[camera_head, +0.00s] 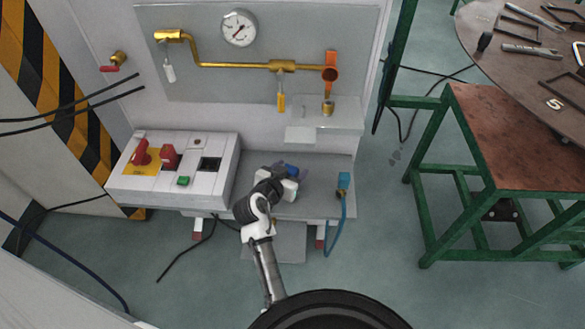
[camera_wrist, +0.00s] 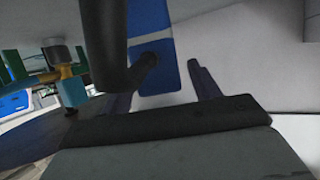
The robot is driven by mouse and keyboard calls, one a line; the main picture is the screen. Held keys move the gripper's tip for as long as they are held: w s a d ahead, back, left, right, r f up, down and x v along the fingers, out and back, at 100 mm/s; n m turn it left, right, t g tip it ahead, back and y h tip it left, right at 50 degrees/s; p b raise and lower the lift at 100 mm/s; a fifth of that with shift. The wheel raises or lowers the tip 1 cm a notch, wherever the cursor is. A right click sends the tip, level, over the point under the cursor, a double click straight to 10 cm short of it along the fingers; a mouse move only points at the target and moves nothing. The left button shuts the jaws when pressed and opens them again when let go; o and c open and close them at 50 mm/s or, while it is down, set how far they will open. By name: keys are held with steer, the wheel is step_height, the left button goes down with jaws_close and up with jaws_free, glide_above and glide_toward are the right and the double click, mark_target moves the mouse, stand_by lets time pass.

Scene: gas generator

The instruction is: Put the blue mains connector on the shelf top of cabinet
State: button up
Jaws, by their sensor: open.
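A blue part (camera_head: 292,170) shows at my gripper (camera_head: 283,176) in the head view, over the grey lower shelf (camera_head: 325,170) of the cabinet. It is probably the blue mains connector, partly hidden by my gripper. In the wrist view, a blue body with a white stripe (camera_wrist: 153,50) stands beyond and partly between the fingers of my open gripper (camera_wrist: 175,72). I cannot tell if the fingers touch it. A small pale upper shelf (camera_head: 345,112) sticks out from the cabinet panel, with a brass fitting on it.
A white control box (camera_head: 175,170) with red switches stands left of my gripper. A teal-blue fitting with a hose (camera_head: 343,182) is at the lower shelf's right end. Brass piping (camera_head: 235,66) and a gauge (camera_head: 239,28) are above. A green-framed table (camera_head: 500,140) stands right.

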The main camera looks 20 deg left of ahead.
steer(key=b+v, duration=0.1)
steer(key=v, duration=0.9)
